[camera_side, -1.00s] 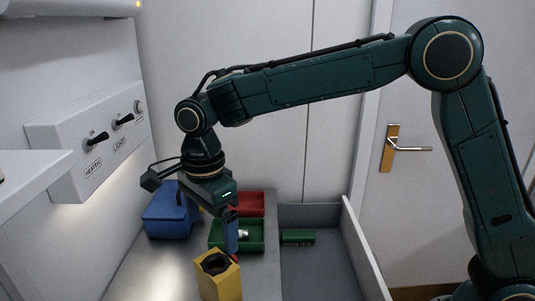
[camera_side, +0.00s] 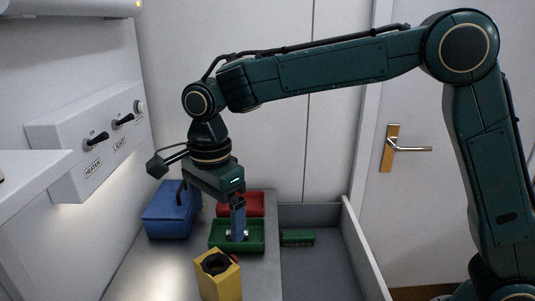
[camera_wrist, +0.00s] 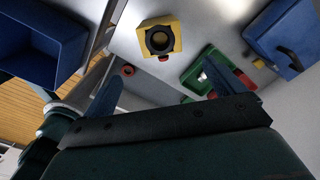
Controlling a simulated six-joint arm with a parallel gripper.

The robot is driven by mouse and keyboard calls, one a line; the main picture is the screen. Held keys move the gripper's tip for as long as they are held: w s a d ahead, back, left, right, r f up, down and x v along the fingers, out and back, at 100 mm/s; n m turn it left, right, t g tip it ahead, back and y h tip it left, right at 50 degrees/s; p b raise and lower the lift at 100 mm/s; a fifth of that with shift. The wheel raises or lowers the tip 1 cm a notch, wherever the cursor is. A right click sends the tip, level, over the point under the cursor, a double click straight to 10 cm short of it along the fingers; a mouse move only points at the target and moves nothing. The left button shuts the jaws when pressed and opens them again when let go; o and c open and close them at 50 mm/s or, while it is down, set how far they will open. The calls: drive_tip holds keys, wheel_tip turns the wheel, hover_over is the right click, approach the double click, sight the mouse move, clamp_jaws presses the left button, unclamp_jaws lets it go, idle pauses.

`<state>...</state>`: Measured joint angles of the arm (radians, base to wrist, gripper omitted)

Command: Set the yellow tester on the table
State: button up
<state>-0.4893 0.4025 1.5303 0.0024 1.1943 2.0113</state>
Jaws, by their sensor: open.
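The yellow tester (camera_side: 228,285) is a yellow block with a round black socket on top. It stands on the grey table (camera_side: 150,275) at the front of the side view, its lower end cut off by the frame. It also shows in the wrist view (camera_wrist: 148,26), with a small red button on its edge. My gripper (camera_side: 238,238) is open, above and behind the tester, over the green tray (camera_side: 258,247). In the wrist view its two blue fingers (camera_wrist: 162,72) are spread apart with nothing held, and the tester is clear of them.
A blue box with a handle (camera_side: 166,222) stands at left and a red tray (camera_side: 250,200) behind the green tray. The green tray holds a small pale metallic item. A green block (camera_side: 298,237) lies at right in a grey walled area (camera_side: 330,270). A switch panel (camera_side: 90,140) juts from the left wall.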

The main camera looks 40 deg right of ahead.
drive_tip(key=s+d+r+n+t, duration=0.1)
drive_tip(key=s+d+r+n, duration=0.35)
drive_tip(key=d, duration=0.25)
drive_tip(key=s+d+r+n+t, duration=0.2)
drive_tip(key=s+d+r+n, duration=0.15)
drive_tip(key=s+d, duration=0.35)
drive_tip(key=s+d+f+n+t, duration=0.1)
drive_tip(key=s+d+f+n, duration=0.1)
drive_tip(key=s+d+n, duration=0.2)
drive_tip(key=s+d+f+n+t, duration=0.1)
drive_tip(key=s+d+n, duration=0.3)
drive_tip(key=s, duration=0.4)
drive_tip(key=shift+s+d+f+n, duration=0.2)
drive_tip(key=shift+s+f+n, duration=0.2)
drive_tip(key=shift+n, duration=0.3)
